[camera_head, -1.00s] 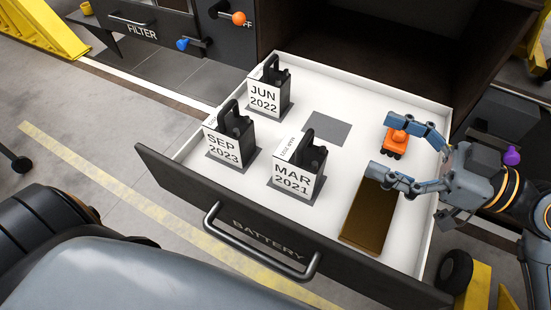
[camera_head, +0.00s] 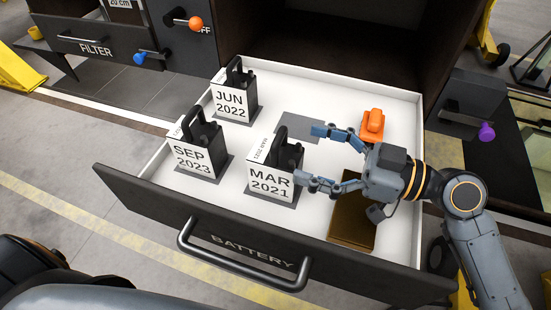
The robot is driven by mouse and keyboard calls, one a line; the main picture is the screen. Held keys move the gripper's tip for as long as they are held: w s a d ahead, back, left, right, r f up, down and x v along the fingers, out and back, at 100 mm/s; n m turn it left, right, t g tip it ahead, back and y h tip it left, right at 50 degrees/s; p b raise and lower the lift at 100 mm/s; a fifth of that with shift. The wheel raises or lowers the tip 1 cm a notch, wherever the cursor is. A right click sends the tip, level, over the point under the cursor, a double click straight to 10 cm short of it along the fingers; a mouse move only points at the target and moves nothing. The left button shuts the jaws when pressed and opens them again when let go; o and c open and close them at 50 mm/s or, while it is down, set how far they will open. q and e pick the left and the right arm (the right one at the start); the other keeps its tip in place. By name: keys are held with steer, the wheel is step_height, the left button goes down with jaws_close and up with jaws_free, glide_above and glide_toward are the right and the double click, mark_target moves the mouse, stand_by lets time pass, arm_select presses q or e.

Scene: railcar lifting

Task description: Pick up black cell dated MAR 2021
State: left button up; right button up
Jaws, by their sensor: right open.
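The black cell dated MAR 2021 (camera_head: 283,155) stands upright in the open battery drawer, with a white label on its front and top and a black handle above. My right gripper (camera_head: 307,156) is open, its two fingers pointing left, one toward the cell's back right and one near its front right edge. In the picture the fingertips reach the cell's right side; I cannot tell if they touch it. Nothing is held. My left gripper is not in view.
Cells dated SEP 2023 (camera_head: 193,160) and JUN 2022 (camera_head: 229,102) stand to the left. An empty grey pad (camera_head: 290,124) lies behind. An orange object (camera_head: 372,124) and a brown block (camera_head: 345,222) sit at the right. The drawer front (camera_head: 150,205) has a bar handle (camera_head: 240,268).

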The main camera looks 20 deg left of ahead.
mark_target(276, 138)
steer(key=a+p, duration=0.1)
steer(key=a, duration=0.1)
steer(key=a+p, duration=0.3)
steer(key=a, duration=0.1)
steer(key=shift+w+r, duration=0.2)
steer(key=shift+w, duration=0.05)
steer(key=shift+a+f+p, duration=0.2)
steer(key=shift+a+p, duration=0.1)
steer(key=shift+a, duration=0.05)
steer(key=shift+d, duration=0.1)
steer(key=shift+c, duration=0.2)
steer(key=c, duration=0.4)
jaws_close()
steer(key=shift+w+r, duration=0.1)
steer(key=shift+r, duration=0.15)
